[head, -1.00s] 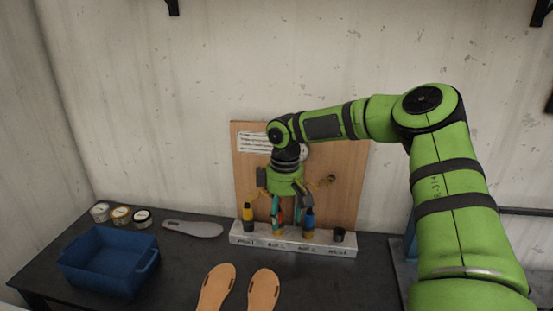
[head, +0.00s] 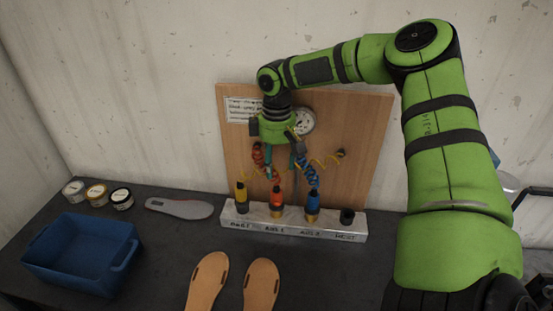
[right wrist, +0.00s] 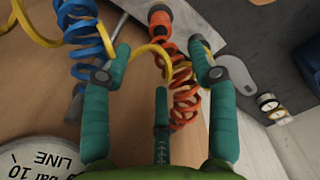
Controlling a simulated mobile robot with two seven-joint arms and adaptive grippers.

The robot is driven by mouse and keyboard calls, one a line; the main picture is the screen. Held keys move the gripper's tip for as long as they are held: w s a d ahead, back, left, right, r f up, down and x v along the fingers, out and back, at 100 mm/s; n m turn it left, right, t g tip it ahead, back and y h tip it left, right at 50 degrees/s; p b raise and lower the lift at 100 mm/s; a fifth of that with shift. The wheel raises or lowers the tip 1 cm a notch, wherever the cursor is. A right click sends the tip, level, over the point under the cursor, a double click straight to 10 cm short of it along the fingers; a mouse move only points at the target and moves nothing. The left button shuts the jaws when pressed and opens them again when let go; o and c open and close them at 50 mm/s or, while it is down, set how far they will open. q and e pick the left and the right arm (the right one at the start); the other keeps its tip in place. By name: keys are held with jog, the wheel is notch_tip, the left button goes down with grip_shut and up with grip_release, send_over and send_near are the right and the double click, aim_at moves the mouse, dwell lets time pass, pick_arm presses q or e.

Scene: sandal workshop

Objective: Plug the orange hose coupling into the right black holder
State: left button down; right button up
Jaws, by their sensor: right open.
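The orange hose coupling (head: 277,200) stands upright in the second socket from the left of the white block (head: 262,225). It also shows beyond my fingertips in the right wrist view (right wrist: 161,20), with its coiled orange hose (right wrist: 184,98). The right black holder (head: 347,216) is at the block's right end and looks empty. My right gripper (head: 281,168) is open above the orange coupling, with its teal fingers spread around the orange hose and apart from the coupling. My left gripper is not in view.
A yellow coupling (head: 240,193) and a blue coupling (head: 312,203) stand on either side of the orange one, with coiled hoses. A wooden board (head: 365,140) with a gauge (head: 304,121) rises behind. Sandal soles (head: 261,285) and a blue bin (head: 80,255) lie in front and left.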

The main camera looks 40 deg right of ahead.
aim_at(276, 185)
notch_tip(276, 185, down, 3)
jog(key=shift+f+b, duration=0.1)
jog(key=shift+b, duration=0.9)
jog(key=shift+f+b, duration=0.6)
jog(key=shift+f, duration=0.15)
jog(key=shift+f+b, duration=2.15)
jog(key=shift+f, duration=0.95)
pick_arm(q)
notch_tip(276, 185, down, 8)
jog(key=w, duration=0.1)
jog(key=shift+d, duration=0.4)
pick_arm(e)
jog(key=c, duration=1)
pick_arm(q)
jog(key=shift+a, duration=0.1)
pick_arm(e)
jog(key=shift+c, duration=0.2)
jog(key=shift+r, duration=0.15)
